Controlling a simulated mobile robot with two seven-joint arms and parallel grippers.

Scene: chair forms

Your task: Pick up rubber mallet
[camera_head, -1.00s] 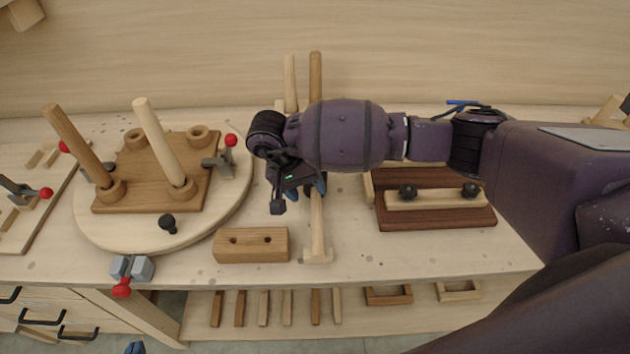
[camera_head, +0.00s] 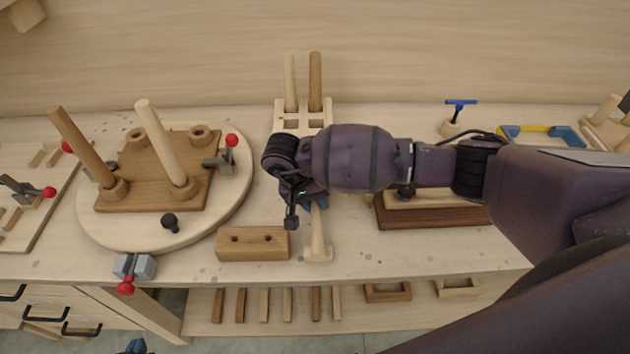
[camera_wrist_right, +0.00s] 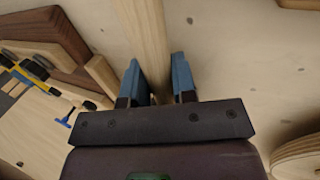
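A pale wooden T-shaped tool (camera_head: 317,242), which seems to be the mallet, lies on the bench with its crosspiece toward the front edge. No rubber part is clear. Its handle runs back beneath my right gripper (camera_head: 314,203), which hides much of it in the head view. In the right wrist view, the handle (camera_wrist_right: 146,35) passes between the blue fingers of my right gripper (camera_wrist_right: 160,80). They are apart, with a gap beside the handle. Only a blue tip of my left gripper (camera_head: 136,346) shows at the bottom edge of the head view.
A wooden block with two holes (camera_head: 253,244) lies just left of the tool. A round board (camera_head: 98,226) with pegs and clamps is further left. A dark wooden board (camera_head: 430,217) lies to the right. A rack (camera_head: 301,119) with two upright sticks stands behind.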

